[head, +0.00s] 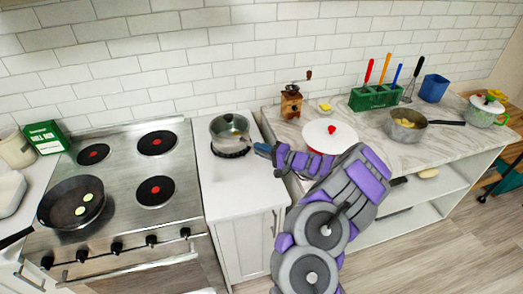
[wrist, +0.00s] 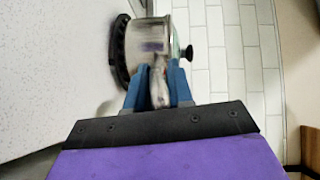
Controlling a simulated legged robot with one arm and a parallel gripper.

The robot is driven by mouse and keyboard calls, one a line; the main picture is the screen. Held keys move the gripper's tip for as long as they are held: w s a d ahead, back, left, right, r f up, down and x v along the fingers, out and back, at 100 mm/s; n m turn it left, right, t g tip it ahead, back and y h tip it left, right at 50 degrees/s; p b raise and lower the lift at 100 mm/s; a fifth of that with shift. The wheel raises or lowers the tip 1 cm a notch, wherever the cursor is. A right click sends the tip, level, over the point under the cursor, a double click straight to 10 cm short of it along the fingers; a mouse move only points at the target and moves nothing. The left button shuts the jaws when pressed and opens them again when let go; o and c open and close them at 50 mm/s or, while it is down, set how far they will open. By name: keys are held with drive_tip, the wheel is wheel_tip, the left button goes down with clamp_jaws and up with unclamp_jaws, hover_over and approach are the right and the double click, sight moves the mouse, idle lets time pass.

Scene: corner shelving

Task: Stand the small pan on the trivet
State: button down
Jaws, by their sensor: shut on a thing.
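The small pan (head: 229,133) is a shiny steel pot with a glass lid and a dark knob. It is upright over the black round trivet (head: 231,154) on the white counter between the stove and the marble worktop. My gripper (head: 262,148) is at its right side, shut on its handle. In the wrist view the blue fingers of my gripper (wrist: 154,82) clasp the handle, with the pan (wrist: 152,40) just beyond. The trivet's dark rim (wrist: 119,52) lies close against the pan's base; I cannot tell whether any gap is left.
The stove (head: 115,195) at left carries a black frying pan (head: 72,203). On the marble worktop are a wooden grinder (head: 291,103), a white lid with red knob (head: 330,134), a green utensil holder (head: 374,97) and another pan (head: 407,130). White counter in front of the trivet is clear.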

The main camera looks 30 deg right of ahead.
drive_tip(key=shift+s+a+b, duration=0.1)
drive_tip(key=shift+b, duration=0.3)
idle(0.4)
drive_tip(key=c, duration=0.9)
unclamp_jaws()
drive_tip(key=shift+f, duration=0.15)
drive_tip(key=shift+s, duration=0.1)
drive_tip(key=p+v, duration=0.3)
drive_tip(key=v, duration=1.4)
drive_tip(key=shift+s, duration=0.1)
